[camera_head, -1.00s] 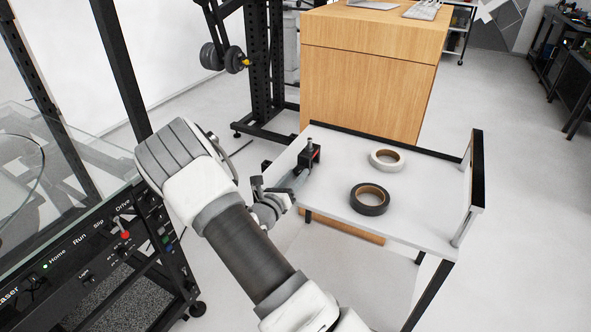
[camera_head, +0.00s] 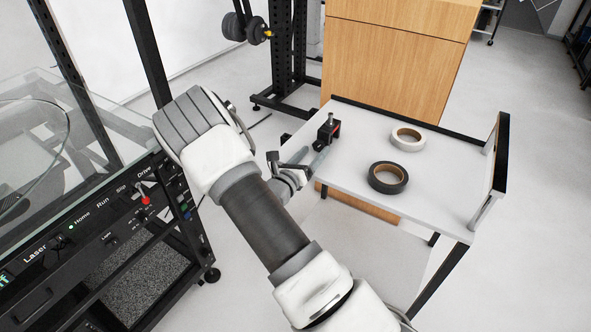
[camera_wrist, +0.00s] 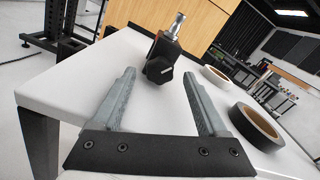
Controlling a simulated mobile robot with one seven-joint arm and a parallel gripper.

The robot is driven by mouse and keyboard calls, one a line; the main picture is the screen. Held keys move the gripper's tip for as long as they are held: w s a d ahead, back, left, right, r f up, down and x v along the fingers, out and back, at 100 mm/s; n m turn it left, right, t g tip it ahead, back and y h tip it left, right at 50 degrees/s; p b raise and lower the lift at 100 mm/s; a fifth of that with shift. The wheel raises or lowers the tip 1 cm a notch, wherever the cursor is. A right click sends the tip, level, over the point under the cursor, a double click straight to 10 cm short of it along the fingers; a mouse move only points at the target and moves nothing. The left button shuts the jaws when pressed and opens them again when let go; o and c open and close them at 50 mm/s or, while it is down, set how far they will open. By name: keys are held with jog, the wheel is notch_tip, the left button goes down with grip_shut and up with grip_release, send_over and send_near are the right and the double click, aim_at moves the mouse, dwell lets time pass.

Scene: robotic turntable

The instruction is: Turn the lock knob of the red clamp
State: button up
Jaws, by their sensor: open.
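The clamp (camera_head: 328,130) stands upright near the left edge of the white table, dark with a little red on its side. In the wrist view it is seen end-on, with a black knob (camera_wrist: 159,69) facing me and a silver post (camera_wrist: 176,25) on top. The red part hardly shows there. My gripper (camera_head: 305,158) is at the table's left edge, just short of the clamp. In the wrist view my gripper (camera_wrist: 159,90) is open and empty. Its two fingers point toward the knob, which appears between and beyond the tips. I see no contact.
A white tape roll (camera_head: 407,138) and a black tape roll (camera_head: 388,177) lie on the white table (camera_head: 435,190), right of the clamp. A black-framed machine with a control panel (camera_head: 110,215) stands at the left. A wooden cabinet (camera_head: 390,65) stands behind the table.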

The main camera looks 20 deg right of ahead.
jog(key=p+v, duration=0.2)
jog(key=v, duration=1.4)
jog(key=shift+s+a, duration=0.1)
jog(key=shift+a, duration=0.1)
